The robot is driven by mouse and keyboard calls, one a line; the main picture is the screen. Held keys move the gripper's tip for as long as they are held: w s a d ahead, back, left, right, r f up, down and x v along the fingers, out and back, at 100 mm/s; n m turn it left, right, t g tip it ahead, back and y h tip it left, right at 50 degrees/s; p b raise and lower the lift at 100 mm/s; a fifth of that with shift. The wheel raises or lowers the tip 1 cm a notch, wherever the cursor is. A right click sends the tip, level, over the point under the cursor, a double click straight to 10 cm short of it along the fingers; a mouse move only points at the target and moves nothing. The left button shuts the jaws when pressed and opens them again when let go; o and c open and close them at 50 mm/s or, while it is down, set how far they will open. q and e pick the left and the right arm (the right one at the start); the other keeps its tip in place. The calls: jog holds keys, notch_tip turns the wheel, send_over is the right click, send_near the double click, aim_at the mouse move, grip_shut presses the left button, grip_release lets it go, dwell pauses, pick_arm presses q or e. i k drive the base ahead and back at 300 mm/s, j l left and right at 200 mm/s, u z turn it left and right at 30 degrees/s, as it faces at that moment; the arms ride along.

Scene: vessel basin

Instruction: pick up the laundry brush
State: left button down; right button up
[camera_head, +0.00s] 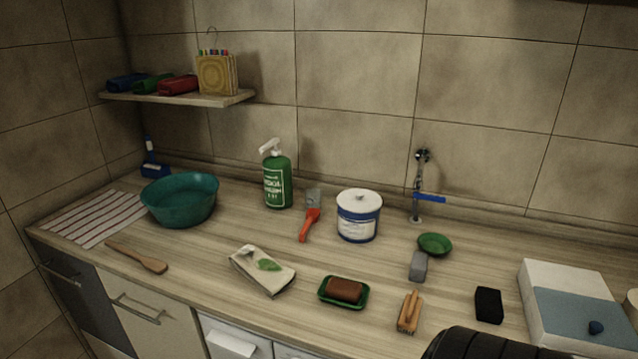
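The laundry brush appears to be the small wooden brush (409,313) with pale bristles. It lies on the counter (215,265) near the front edge, right of the green soap dish, with nothing touching it. A dark, ribbed, rounded shape at the bottom edge, just right of the brush, looks like part of my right arm. No gripper fingers show. My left gripper is out of view.
Near the brush are a soap dish (323,293) with brown soap, a grey block (418,266), a black block (488,305) and a white-blue box (560,278). A tub (358,222) and basin (180,205) stand farther back. A tap (417,190) is behind.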

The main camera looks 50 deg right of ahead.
aim_at(409, 314)
jog(key=z, duration=2.25)
